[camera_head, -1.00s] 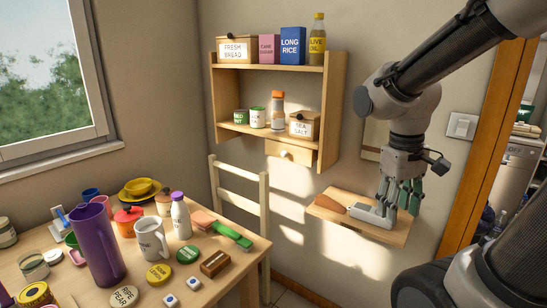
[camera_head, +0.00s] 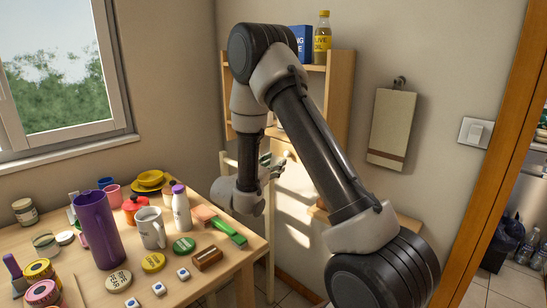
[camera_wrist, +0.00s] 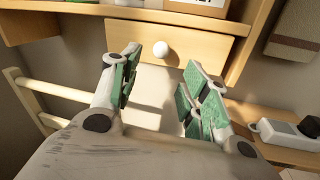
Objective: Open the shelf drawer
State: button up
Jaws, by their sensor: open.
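The wooden shelf (camera_head: 338,110) hangs on the wall, and my arm hides much of it in the head view. In the wrist view, its small drawer (camera_wrist: 205,48) sits under the lower board and looks shut. The round white knob (camera_wrist: 161,50) is at the middle of the drawer front. My gripper (camera_wrist: 163,68) is open and empty, facing the drawer, with its green-padded fingers to either side of the knob. I see no contact with the knob. In the head view, my gripper (camera_head: 272,165) is partly hidden, below the shelf.
A table crowded with a purple pitcher (camera_head: 96,230), a mug (camera_head: 150,228), a bottle (camera_head: 181,212) and other items stands at left. A small wall ledge (camera_wrist: 270,145) holds a grey-white device (camera_wrist: 290,132) at right.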

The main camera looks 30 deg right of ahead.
jog(key=x, duration=0.7)
jog(key=shift+d+r, duration=0.2)
jog(key=shift+d, duration=0.1)
jog(key=shift+w, duration=0.15)
grip_shut()
